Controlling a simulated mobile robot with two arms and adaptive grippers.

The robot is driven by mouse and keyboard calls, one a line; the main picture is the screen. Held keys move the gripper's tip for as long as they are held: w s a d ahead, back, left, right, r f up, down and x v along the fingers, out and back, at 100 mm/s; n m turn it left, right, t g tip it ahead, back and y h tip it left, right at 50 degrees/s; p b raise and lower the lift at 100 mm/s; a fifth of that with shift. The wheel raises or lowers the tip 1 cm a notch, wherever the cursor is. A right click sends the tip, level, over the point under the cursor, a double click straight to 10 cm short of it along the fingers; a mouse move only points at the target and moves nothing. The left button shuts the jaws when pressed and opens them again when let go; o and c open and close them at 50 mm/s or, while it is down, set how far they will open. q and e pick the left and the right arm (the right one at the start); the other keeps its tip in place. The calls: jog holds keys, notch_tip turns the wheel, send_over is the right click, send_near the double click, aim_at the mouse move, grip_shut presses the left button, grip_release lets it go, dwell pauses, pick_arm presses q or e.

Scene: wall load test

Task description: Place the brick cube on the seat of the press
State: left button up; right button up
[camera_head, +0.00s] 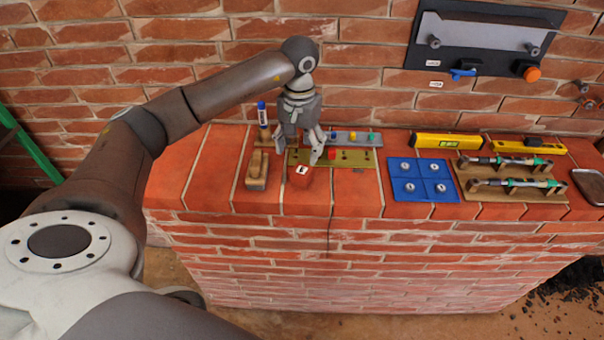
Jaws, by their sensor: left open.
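A small red brick cube (302,176) with a white label on it sits on the brick ledge, near its front edge. My left gripper (297,155) points down just above and behind the cube, with its fingers spread. Nothing shows between the fingers, and I cannot tell whether a fingertip touches the cube. I cannot tell for sure which thing is the press or its seat. My right gripper is not in view.
The brick ledge (350,203) also holds a wooden block (257,170), a blue-capped marker (262,113), an olive plate (355,158), a blue four-square plate (408,188), yellow levels (445,141) and clamp-like tools (515,184). A black wall panel (465,27) hangs above.

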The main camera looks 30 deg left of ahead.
aim_at(302, 170)
pick_arm(q)
notch_tip(302, 170, down, 3)
jog(key=shift+p, duration=0.3)
jog(key=f+p, duration=0.1)
jog(key=f, duration=0.1)
jog(key=d+f+p, duration=0.1)
jog(key=f, duration=0.1)
jog(key=shift+s+f+p, duration=0.1)
jog(key=shift+f+p, duration=0.2)
jog(key=shift+a+f, duration=0.1)
jog(key=shift+f, duration=0.25)
jog(key=shift+c, duration=0.5)
jog(key=c, duration=1.2)
